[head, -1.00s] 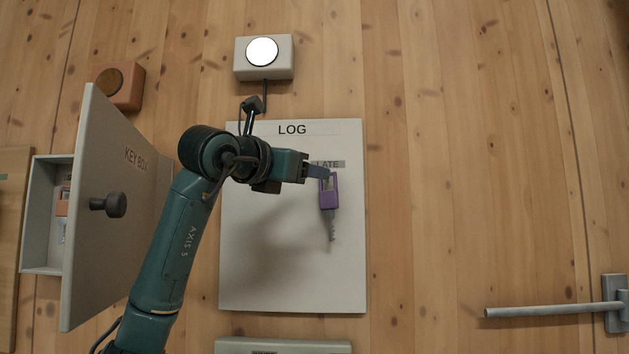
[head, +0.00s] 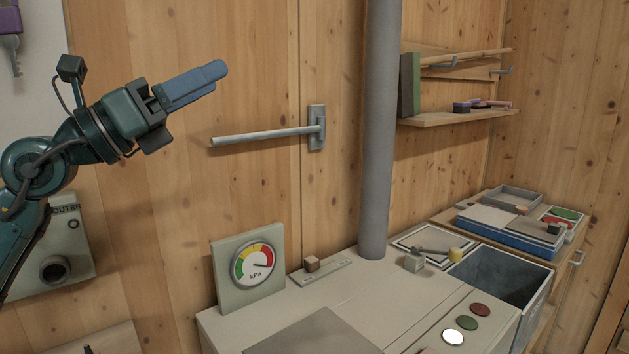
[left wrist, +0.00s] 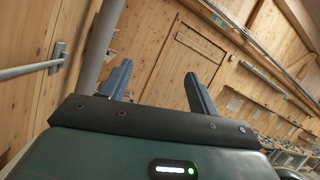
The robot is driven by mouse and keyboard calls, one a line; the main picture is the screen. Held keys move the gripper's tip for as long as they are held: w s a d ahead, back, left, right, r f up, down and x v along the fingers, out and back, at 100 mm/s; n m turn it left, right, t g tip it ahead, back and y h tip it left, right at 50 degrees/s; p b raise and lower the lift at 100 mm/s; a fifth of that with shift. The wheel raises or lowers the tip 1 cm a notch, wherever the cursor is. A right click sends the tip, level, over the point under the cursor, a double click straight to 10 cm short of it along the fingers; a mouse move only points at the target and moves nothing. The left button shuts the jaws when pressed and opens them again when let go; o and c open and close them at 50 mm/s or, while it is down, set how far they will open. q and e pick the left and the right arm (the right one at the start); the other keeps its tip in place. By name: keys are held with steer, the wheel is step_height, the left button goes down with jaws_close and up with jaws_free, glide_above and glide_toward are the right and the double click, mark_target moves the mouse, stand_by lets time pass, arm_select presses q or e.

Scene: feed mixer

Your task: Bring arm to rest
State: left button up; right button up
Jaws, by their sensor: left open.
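My left gripper (head: 194,86) is in the upper left of the head view, raised in the air and pointing right, in front of the wooden wall. Its two blue fingers also show in the left wrist view (left wrist: 158,88), spread apart with nothing between them. A purple key (head: 12,45) hangs at the top left edge of the head view, clear of the gripper. My right gripper does not show in either view.
A grey lever handle (head: 265,136) sticks out from the wall just right of the gripper. A grey vertical pipe (head: 378,140) rises from a bench with a kPa gauge (head: 253,265), colored buttons (head: 467,323) and an open bin (head: 500,280). A wall shelf (head: 460,116) is at right.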

arm_select(q)
steer(key=s+a+f+m+t+y, duration=0.1)
steer(key=a+f+m+y, duration=0.3)
steer(key=f+m+y, duration=0.55)
steer(key=a+f+m+t+y, duration=0.25)
steer(key=f+m+y, duration=0.25)
steer(key=f+m, duration=0.85)
steer(key=s+a+f+m+t+y, duration=0.1)
steer(key=a+f+m+y, duration=0.3)
steer(key=f+m+y, duration=0.55)
steer(key=s+f+n+g+h, duration=0.1)
steer(key=s+f+g+h, duration=0.1)
steer(key=s+f+g, duration=0.45)
steer(key=s+f+n+g+h, duration=0.1)
steer(key=s+f, duration=0.2)
steer(key=f, duration=0.7)
steer(key=s+d+f+g+h, duration=0.1)
steer(key=s+d+f+g, duration=0.25)
steer(key=s, duration=0.35)
steer(key=s+d+f+g+h, duration=0.25)
steer(key=s+f, duration=0.25)
steer(key=s, duration=0.3)
steer(key=w+d+f+t+h, duration=0.2)
steer(key=w+d+f+t, duration=0.3)
steer(key=w+t, duration=0.1)
steer(key=shift+w+d+t+p, duration=0.25)
steer(key=shift+d+t+p, duration=0.05)
steer(key=shift+p, duration=0.15)
steer(key=shift+f, duration=0.1)
steer(key=shift+c, duration=0.2)
